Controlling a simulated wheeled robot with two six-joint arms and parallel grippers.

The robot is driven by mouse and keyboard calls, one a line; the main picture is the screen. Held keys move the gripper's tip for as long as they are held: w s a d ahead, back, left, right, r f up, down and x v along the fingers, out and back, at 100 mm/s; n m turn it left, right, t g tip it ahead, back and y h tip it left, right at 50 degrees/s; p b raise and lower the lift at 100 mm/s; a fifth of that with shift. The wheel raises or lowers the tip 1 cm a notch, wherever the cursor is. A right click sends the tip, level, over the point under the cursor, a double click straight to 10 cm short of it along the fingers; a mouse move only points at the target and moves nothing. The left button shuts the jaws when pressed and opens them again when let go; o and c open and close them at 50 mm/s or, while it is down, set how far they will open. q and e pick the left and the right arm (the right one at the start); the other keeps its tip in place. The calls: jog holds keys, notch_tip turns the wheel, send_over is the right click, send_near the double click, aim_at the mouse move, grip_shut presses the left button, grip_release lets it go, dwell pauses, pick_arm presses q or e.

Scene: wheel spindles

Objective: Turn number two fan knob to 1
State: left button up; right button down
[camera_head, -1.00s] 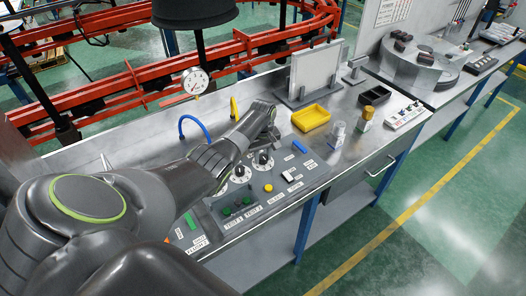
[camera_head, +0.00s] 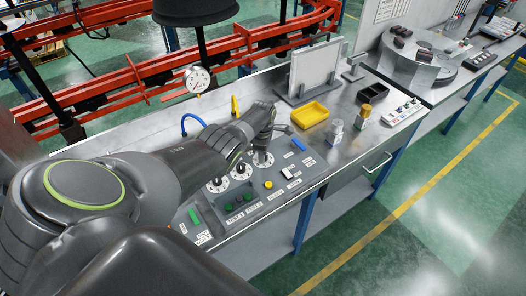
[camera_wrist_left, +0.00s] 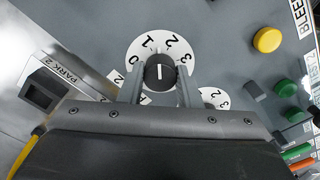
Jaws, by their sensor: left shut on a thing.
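In the left wrist view, a black fan knob (camera_wrist_left: 160,72) with a short white mark sits on a white dial (camera_wrist_left: 150,44) numbered 0 to 3. The mark runs roughly upright in the picture, toward the side between 1 and 2. My left gripper (camera_wrist_left: 160,88) is shut on this knob, one finger on each side. In the head view, my left gripper (camera_head: 268,140) is over the rightmost dial (camera_head: 263,159) of the panel. Its fingertips are hard to make out there. Two more dials, the middle one (camera_head: 240,171) and the left one (camera_head: 217,184), are free. My right gripper is out of view.
A blue hose (camera_head: 185,122) rises behind.

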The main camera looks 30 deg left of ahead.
pick_arm(q)
jog(key=shift+w+r+n+p, duration=0.15)
jog(key=shift+n+p, duration=0.15)
jog(key=shift+n, duration=1.9)
jog(key=o, duration=1)
jog(key=shift+c, duration=0.2)
